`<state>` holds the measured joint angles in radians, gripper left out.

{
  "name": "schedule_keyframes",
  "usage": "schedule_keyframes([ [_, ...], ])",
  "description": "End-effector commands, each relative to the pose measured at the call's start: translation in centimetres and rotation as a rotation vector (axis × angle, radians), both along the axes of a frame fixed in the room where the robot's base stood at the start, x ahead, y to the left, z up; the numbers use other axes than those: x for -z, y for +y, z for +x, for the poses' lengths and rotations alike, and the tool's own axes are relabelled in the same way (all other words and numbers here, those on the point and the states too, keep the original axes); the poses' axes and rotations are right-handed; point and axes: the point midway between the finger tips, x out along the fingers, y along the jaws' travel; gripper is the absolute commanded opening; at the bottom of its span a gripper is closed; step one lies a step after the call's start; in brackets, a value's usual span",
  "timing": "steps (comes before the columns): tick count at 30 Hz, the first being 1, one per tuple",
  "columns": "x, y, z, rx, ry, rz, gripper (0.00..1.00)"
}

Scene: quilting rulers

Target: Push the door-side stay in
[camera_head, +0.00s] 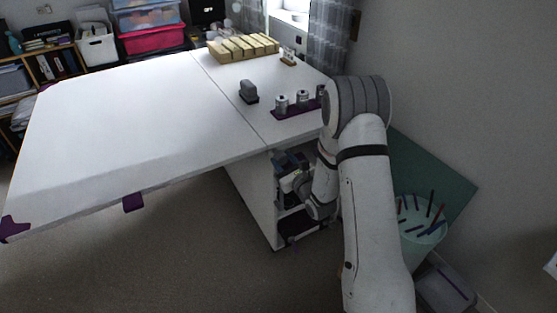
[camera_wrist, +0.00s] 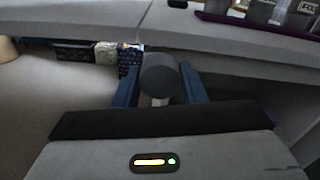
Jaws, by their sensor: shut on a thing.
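My gripper (camera_wrist: 159,76) shows in the wrist view, its two blue fingers on either side of a dark grey round knob (camera_wrist: 161,80). It is shut on this knob. A short pale stem (camera_wrist: 158,101) shows below the knob. The knob sits just under the front edge of the white tabletop (camera_wrist: 240,48), and I take it to be the stay's knob. The rest of the stay is hidden. In the head view my arm reaches down at the right of the white table (camera_head: 120,110), and the gripper is low by its near end, too small to make out clearly.
A purple tray with metal tins (camera_head: 298,103), a grey object (camera_head: 248,91) and a wooden slotted rack (camera_head: 243,47) are on the tabletop. A shelf unit (camera_head: 295,222) stands under it. A pale green bin (camera_head: 425,222) is at right by the wall. The floor at left is clear.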

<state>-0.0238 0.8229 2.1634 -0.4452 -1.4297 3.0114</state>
Motion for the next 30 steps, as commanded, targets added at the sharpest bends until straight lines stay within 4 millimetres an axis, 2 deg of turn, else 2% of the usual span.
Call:
schedule_keyframes([
  [10,-0.1,-0.2,0.2,0.006,-0.004,-0.001,0.00],
  [11,-0.1,-0.1,0.2,0.006,-0.004,-0.001,0.40],
  [18,-0.1,0.2,0.1,0.000,-0.003,-0.001,0.59],
  [26,0.0,0.2,-0.1,-0.003,-0.002,-0.001,0.59],
  [30,0.0,-0.5,-1.4,-0.002,-0.001,-0.001,0.59],
])
